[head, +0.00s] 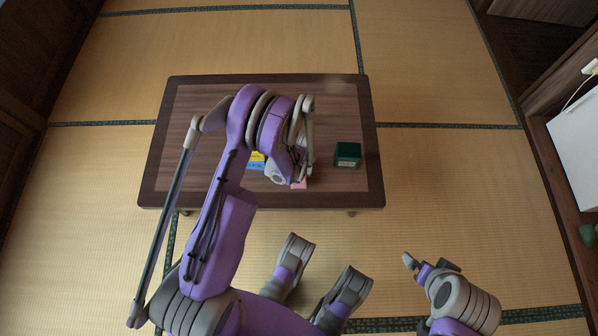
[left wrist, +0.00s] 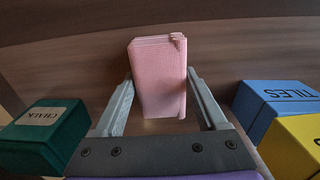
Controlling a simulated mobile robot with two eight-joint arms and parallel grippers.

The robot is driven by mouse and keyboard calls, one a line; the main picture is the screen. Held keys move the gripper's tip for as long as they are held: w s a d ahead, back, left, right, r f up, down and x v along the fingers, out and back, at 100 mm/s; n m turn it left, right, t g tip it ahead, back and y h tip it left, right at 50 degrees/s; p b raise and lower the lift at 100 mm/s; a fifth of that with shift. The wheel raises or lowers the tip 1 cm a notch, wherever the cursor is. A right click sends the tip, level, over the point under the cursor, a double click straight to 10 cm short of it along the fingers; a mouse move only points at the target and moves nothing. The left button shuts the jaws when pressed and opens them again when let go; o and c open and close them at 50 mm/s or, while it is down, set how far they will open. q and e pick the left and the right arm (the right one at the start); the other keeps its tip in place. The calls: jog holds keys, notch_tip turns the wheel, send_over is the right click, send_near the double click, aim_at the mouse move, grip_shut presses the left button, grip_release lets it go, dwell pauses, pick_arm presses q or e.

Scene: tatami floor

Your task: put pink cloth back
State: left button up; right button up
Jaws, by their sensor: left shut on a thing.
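The pink cloth (left wrist: 157,80) is folded into a thick rectangular block and stands between the fingers of my left gripper (left wrist: 160,92) in the left wrist view. The fingers are shut on its two sides. In the head view only a small pink edge of the cloth (head: 299,185) shows below my left wrist, over the front part of the table; my arm hides the rest. I cannot tell whether the cloth touches the table top. My right gripper (head: 416,265) is off the table at the lower right, and its jaw opening is unclear.
The dark wooden table (head: 200,170) stands on tatami. A green box marked CHALK (head: 348,154) sits at its right. A blue box marked TILES (left wrist: 280,97) and a yellow box (left wrist: 295,145) sit left of the cloth in the head view. The table's left part is clear.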

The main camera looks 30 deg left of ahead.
pick_arm(q)
jog(key=shift+f, duration=0.15)
jog(key=o, duration=1.1)
jog(key=shift+r, duration=0.45)
notch_tip(320, 180, up, 20)
jog(key=s+d+r+m+t+p, duration=0.1)
jog(key=s+d+m+p, duration=0.1)
jog(key=p, duration=0.1)
jog(key=s+d+r+m+t, duration=0.1)
jog(key=s+r, duration=0.3)
jog(key=s, duration=0.1)
jog(key=s+d+r+m+t, duration=0.1)
jog(key=s+d+r+m, duration=0.1)
jog(key=s+r, duration=0.2)
jog(key=s+d+r+m+t, duration=0.1)
jog(key=s+r, duration=0.4)
jog(key=s, duration=0.1)
jog(key=shift+d, duration=0.4)
